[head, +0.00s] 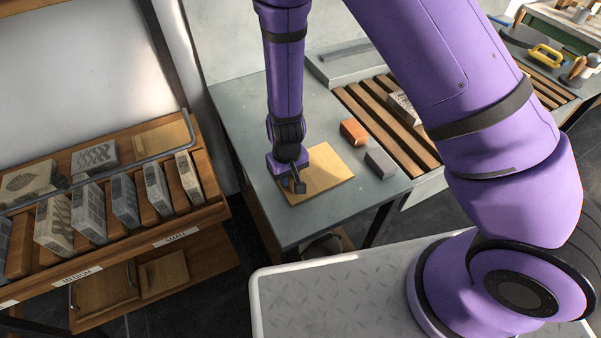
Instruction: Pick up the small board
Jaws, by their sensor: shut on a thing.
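The small board (333,170) is a light wooden rectangle lying at the near part of the grey table top (240,110). My gripper (297,186) reaches down from above at the board's left part and is shut on it. The fingers and my wrist hide part of the board. I cannot tell whether the board is lifted off the table; it looks flat and very close to the surface.
An orange block (354,131) and a grey block (380,163) lie right of the board. A slatted wooden rack (385,118) is beyond them. At left, a wooden shelf (215,212) holds several stone blocks.

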